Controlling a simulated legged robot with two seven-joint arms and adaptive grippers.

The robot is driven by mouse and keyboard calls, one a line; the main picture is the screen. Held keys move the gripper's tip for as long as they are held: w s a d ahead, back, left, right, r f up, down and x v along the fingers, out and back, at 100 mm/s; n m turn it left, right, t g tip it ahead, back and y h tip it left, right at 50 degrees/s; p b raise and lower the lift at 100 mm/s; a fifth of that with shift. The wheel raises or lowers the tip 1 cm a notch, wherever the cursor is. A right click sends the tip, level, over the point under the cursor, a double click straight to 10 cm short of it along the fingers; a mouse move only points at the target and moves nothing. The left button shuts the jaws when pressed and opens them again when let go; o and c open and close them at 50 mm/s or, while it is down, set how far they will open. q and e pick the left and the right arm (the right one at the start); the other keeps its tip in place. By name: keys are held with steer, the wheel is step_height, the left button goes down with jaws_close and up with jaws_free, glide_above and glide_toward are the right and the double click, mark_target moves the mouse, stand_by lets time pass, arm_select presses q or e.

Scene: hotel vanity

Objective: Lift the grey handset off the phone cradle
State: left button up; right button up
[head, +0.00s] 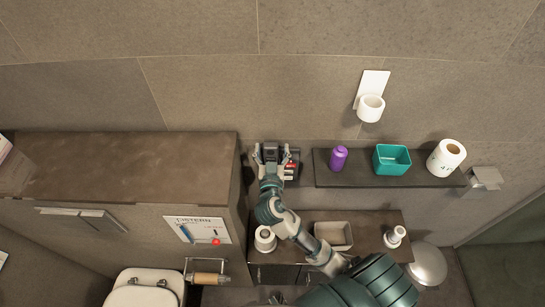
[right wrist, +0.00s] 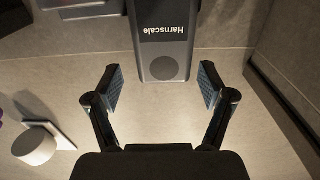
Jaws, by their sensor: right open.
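The grey handset (right wrist: 164,38) shows in the right wrist view as a long block with the upside-down word "Harnscale" and a round disc at its near end. In the head view, the phone cradle (head: 291,170) is dark, on the wall beside the brown cabinet, and partly hidden by my right gripper. My right gripper (head: 271,153) is open at the phone. In the right wrist view its fingers (right wrist: 162,88) stand apart on either side of the handset's near end, with a gap on each side. My left gripper is not in view.
Right of the phone, a dark shelf (head: 330,178) holds a purple bottle (head: 339,158), a teal box (head: 391,159) and a white roll (head: 446,158). A white holder (head: 371,106) is on the wall above. The brown cabinet (head: 120,165) stands close on the left.

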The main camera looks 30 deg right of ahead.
steer(key=shift+w+d+r, duration=0.1)
steer(key=shift+w+d, duration=0.05)
steer(key=shift+w, duration=0.8)
steer(key=shift+s, duration=0.1)
steer(key=shift+c, duration=0.5)
steer(key=shift+d, duration=0.2)
jaws_close()
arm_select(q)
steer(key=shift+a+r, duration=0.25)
